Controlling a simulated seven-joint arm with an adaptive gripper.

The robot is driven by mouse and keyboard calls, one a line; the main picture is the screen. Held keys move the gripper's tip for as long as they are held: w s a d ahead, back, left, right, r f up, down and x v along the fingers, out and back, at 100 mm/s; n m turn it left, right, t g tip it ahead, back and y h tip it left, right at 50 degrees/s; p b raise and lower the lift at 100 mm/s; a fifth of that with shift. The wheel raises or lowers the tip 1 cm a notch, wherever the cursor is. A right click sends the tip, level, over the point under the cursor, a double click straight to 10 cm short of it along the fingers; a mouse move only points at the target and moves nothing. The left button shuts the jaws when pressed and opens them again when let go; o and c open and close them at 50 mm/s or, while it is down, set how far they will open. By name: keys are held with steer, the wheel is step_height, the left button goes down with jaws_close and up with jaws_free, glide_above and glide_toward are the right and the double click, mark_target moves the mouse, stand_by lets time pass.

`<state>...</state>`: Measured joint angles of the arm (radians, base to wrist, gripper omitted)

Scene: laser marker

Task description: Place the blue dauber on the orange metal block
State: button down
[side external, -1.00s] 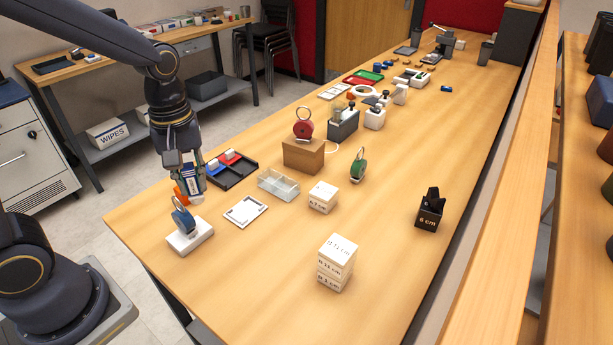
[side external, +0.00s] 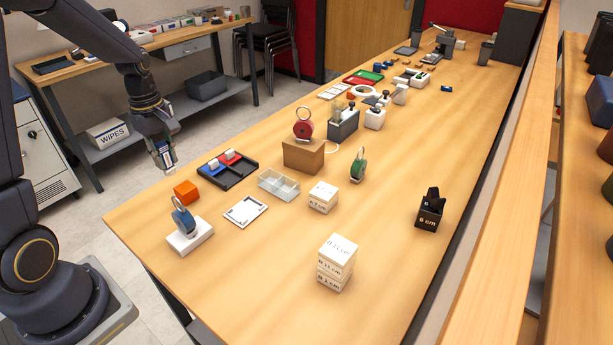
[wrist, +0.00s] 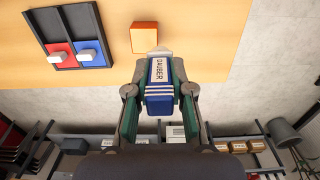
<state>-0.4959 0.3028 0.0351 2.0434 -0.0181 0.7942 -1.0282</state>
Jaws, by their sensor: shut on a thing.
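The blue dauber (wrist: 159,90) has a white label reading "DAUBER" and a pale tip; it also shows in the side view (side external: 168,157). My gripper (wrist: 159,80) is shut on it and holds it in the air past the table's left edge; the gripper shows in the side view too (side external: 164,161). The orange metal block (side external: 186,192) sits on the table near that edge, in front of the gripper in the side view. In the wrist view the block (wrist: 144,38) lies just beyond the dauber's tip. Nothing is on top of the block.
A black tray (side external: 246,174) with blue and red pads is right of the block. A clear divided box (side external: 278,185) and a white card (side external: 245,211) lie further right.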

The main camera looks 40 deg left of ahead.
steer(key=w+f, duration=0.1)
steer(key=w+a+f, duration=0.1)
steer(key=f, duration=0.1)
steer(key=shift+w+f, duration=0.15)
steer(key=shift+w, duration=0.15)
steer(key=shift+w+a+f, duration=0.1)
steer(key=shift+f, duration=1.5)
steer(key=shift+f, duration=0.15)
steer(key=c, duration=1)
jaws_free()
